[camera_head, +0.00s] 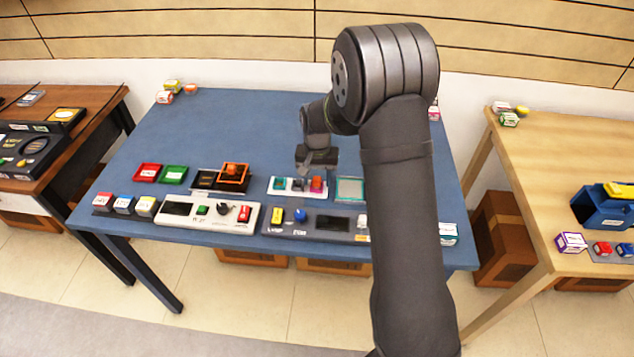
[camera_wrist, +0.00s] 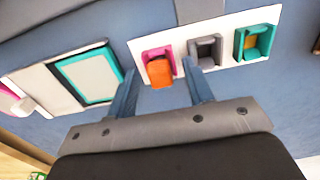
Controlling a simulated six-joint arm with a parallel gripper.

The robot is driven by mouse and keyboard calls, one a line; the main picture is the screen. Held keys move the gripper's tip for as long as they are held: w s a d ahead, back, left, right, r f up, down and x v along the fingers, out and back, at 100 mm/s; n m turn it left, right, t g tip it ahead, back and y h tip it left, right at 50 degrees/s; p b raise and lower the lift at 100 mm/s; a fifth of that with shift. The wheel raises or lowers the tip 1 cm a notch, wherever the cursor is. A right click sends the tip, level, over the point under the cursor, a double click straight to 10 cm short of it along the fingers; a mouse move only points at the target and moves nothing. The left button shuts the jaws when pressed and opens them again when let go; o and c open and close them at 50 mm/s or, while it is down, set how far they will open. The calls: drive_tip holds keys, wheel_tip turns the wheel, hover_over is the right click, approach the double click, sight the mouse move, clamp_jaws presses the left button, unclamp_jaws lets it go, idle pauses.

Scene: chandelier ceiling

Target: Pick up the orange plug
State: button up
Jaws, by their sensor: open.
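The orange plug (camera_wrist: 160,73) is in the wrist view, at a pink socket (camera_wrist: 156,53) on a white strip. In the head view the orange plug (camera_head: 318,180) shows at the strip's right end. My gripper (camera_head: 317,172) is just above this end of the strip. In the wrist view my gripper (camera_wrist: 160,68) is open, with one finger on each side of the plug. Neither finger clearly touches it. Whether the fingers are at the plug's height I cannot tell.
A grey socket (camera_wrist: 207,50) sits close beside the right finger in the wrist view, and a teal socket (camera_wrist: 252,43) lies farther right. A teal-framed panel (camera_head: 350,190) is beside the strip. Control panels (camera_head: 318,222) line the blue table's (camera_head: 230,120) front. Its back is mostly clear.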

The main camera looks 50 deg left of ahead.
clamp_jaws()
drive_tip(key=shift+r, duration=0.1)
